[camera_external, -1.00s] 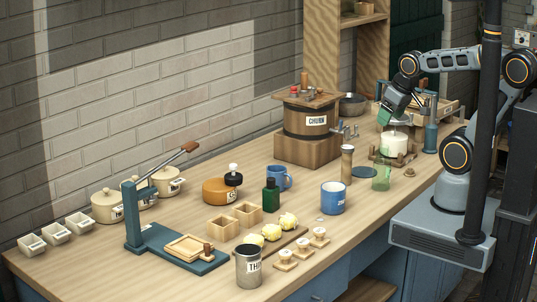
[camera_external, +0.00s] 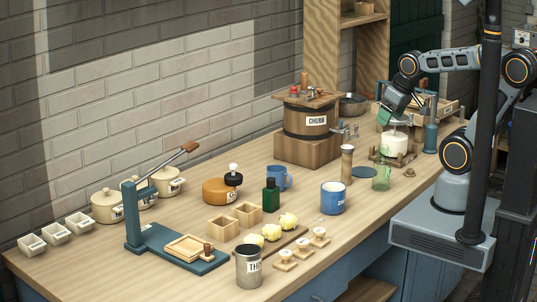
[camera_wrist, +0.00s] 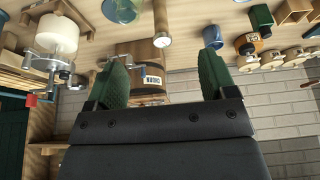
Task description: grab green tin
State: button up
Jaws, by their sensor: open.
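My gripper (camera_external: 386,118) is up at the right, above and beside the white cylinder, well away from the tin. In the wrist view my gripper (camera_wrist: 163,72) shows its two green fingers spread apart with nothing held between them.
A white cylinder in a wooden stand (camera_external: 395,143) is just below my gripper. Butter pieces (camera_external: 288,221) and wooden boxes (camera_external: 222,229) are near the tin.

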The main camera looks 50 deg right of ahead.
jog(key=shift+c, duration=0.2)
dwell(0.4)
jog(key=m+t+b, duration=0.9)
jog(key=m+b, duration=0.5)
jog(key=m, duration=2.2)
send_near(276, 195)
jog(key=shift+s+d+r, duration=0.45)
jog(key=shift+s, duration=0.3)
jog(key=shift+w+a+f, duration=0.2)
jog(key=shift+a, duration=0.05)
jog(key=shift+n+y, duration=0.3)
jog(key=shift+y, duration=0.1)
jog(key=x, duration=0.7)
jog(key=shift+w+f, duration=0.1)
jog(key=shift+w, duration=0.3)
jog(key=shift+x, duration=2.65)
jog(key=shift+d, duration=0.1)
